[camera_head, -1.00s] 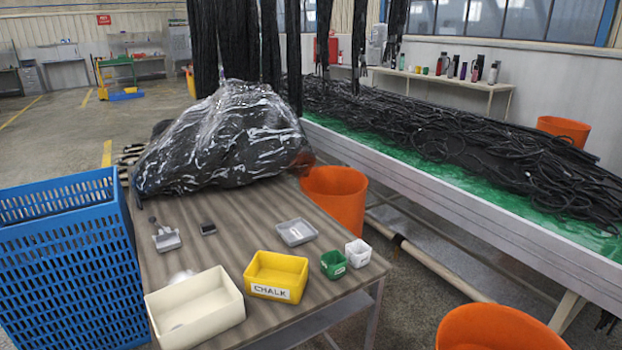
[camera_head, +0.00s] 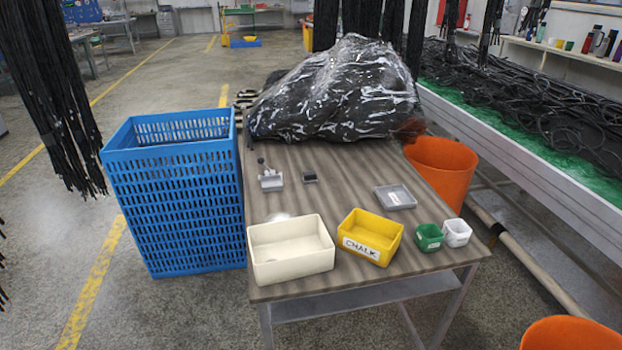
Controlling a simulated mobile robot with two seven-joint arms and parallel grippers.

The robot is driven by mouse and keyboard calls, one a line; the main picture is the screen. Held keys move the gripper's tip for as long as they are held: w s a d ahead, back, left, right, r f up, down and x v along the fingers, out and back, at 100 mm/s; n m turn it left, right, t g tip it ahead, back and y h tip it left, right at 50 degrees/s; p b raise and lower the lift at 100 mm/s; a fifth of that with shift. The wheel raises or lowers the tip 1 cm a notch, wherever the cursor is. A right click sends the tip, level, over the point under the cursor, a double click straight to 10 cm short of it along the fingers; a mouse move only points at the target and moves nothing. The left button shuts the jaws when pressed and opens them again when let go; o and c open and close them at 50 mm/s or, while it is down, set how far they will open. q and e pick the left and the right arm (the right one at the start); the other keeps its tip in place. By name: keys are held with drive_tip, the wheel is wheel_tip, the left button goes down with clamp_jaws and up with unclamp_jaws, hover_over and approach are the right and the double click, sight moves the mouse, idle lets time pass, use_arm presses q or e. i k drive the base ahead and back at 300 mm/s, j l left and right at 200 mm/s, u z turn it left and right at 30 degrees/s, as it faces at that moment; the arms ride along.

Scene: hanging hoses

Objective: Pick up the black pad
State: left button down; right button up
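A small black pad (camera_head: 310,177) lies on the wood-grain table (camera_head: 345,170), in front of the plastic-wrapped black bundle. A small grey holder with a dark-knobbed upright piece (camera_head: 270,179) stands just left of it. A shallow grey tray (camera_head: 395,197) lies to its right. Neither of my grippers shows in the head view, so nothing of mine is near the pad.
A cream bin (camera_head: 290,250), a yellow CHALK box (camera_head: 370,236), a green cup (camera_head: 428,237) and a white cup (camera_head: 457,232) line the table's front. The wrapped bundle (camera_head: 340,92) fills the back. A blue basket (camera_head: 175,195) stands left, an orange bin (camera_head: 440,170) right.

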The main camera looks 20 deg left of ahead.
sight(309, 177)
drive_tip(key=k+l+z, duration=0.1)
drive_tip(key=k, duration=1.05)
drive_tip(key=k+z, duration=0.1)
drive_tip(key=z, duration=1.2)
drive_tip(key=j+z, duration=0.1)
drive_tip(key=z, duration=0.25)
drive_tip(key=j+z, duration=0.1)
drive_tip(key=z, duration=0.25)
drive_tip(key=j+z, duration=0.1)
drive_tip(key=z, duration=0.3)
drive_tip(key=k+j, duration=0.15)
drive_tip(key=j, duration=0.2)
drive_tip(key=k+j, duration=0.15)
drive_tip(key=j, duration=0.2)
drive_tip(key=k+j, duration=0.2)
drive_tip(key=j, duration=0.2)
drive_tip(key=k+j, duration=0.15)
drive_tip(key=j, duration=0.2)
drive_tip(key=k+j, duration=0.15)
drive_tip(key=j, duration=0.2)
drive_tip(key=k+j, duration=0.15)
drive_tip(key=j, duration=0.2)
drive_tip(key=k+j, duration=0.15)
drive_tip(key=j, duration=0.2)
